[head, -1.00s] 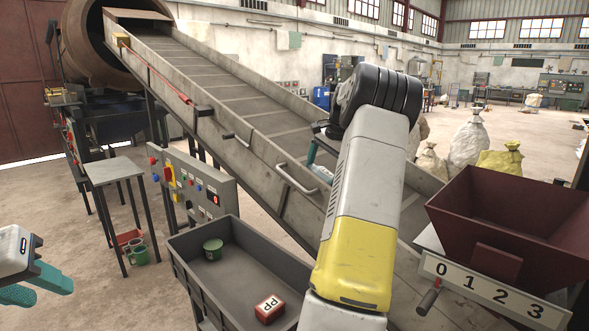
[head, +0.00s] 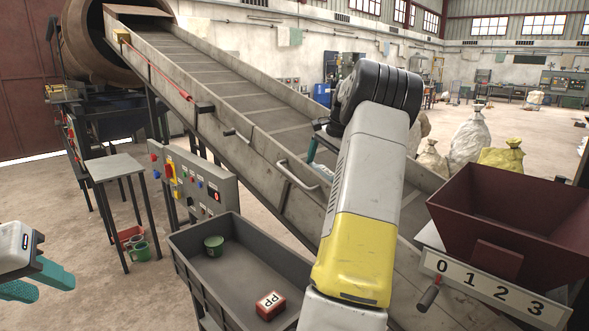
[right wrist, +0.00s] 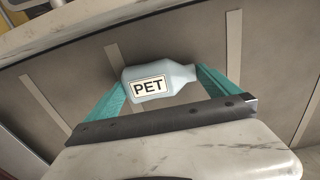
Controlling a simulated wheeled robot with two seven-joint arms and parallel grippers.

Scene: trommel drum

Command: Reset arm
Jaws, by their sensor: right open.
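My right gripper (right wrist: 163,92) is over the conveyor belt, its teal fingers apart on either side of a pale blue bottle labelled PET (right wrist: 160,82). In the head view the bottle (head: 326,172) lies on the belt beside my arm, which hides much of it and most of the gripper. In the wrist view the bottle lies across the space between the fingers; I cannot tell whether either finger touches it. My left gripper (head: 44,284) is at the left edge of the head view, over the floor, with nothing seen in it; its jaw gap is unclear.
The inclined conveyor (head: 222,88) rises to a drum (head: 84,45) at the back left. A control panel (head: 197,183), small table (head: 113,167) and dark red hopper (head: 515,215) stand nearby.

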